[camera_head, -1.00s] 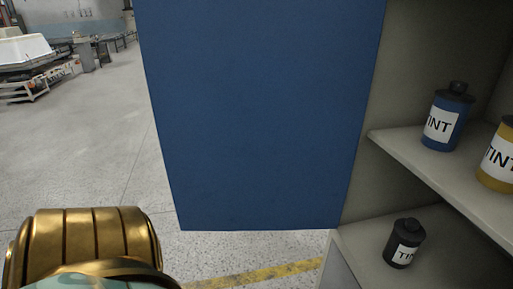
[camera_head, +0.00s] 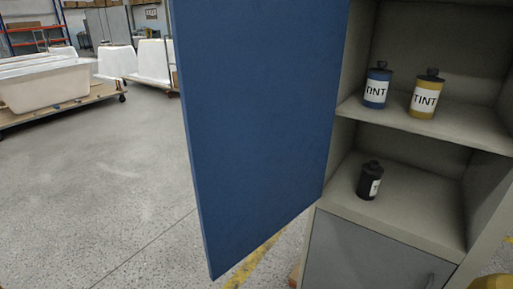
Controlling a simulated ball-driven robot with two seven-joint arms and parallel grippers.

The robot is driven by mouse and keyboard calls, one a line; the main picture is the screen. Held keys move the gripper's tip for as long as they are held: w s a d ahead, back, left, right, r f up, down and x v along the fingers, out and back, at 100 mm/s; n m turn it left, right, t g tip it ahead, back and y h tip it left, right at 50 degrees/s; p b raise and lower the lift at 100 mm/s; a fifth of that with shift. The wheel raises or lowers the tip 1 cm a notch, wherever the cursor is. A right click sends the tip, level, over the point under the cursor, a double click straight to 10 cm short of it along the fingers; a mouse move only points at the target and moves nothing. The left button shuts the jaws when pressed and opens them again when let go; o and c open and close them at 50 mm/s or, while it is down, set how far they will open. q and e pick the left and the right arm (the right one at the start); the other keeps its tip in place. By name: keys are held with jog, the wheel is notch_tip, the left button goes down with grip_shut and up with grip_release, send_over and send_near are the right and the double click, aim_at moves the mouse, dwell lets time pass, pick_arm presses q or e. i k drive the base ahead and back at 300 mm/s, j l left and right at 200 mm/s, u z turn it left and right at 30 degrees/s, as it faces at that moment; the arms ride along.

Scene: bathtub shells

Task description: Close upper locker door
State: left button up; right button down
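The blue upper locker door (camera_head: 255,130) stands wide open, swung out to the left of the locker. Its hinge side meets the left edge of the grey locker (camera_head: 335,180), and its free edge hangs out over the floor. The locker's upper compartment is open to view, with a shelf (camera_head: 440,126) and tint cans in it. A gold part of my body shows at the bottom right corner. Neither gripper can be made out in the view.
A blue tint can (camera_head: 376,88) and a yellow tint can (camera_head: 425,96) stand on the shelf. A black can (camera_head: 369,181) stands below. A grey lower door (camera_head: 375,255) is shut. White bathtub shells (camera_head: 45,85) sit on carts at the back left; the floor between is clear.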

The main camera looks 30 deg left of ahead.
aim_at(259, 80)
jog(key=k+j+z, duration=0.15)
jog(key=j, duration=0.2)
jog(key=k+j+z, duration=0.15)
jog(key=j, duration=0.2)
jog(key=k+j+z, duration=0.15)
jog(key=j, duration=0.2)
jog(key=k+j+z, duration=0.15)
jog(key=j, duration=0.2)
jog(key=i+j+z, duration=0.15)
jog(key=j, duration=0.2)
jog(key=i+j+z, duration=0.1)
jog(key=j, duration=0.3)
jog(key=i+j+z, duration=0.15)
jog(key=j, duration=0.25)
jog(key=j+z, duration=0.15)
jog(key=j, duration=0.2)
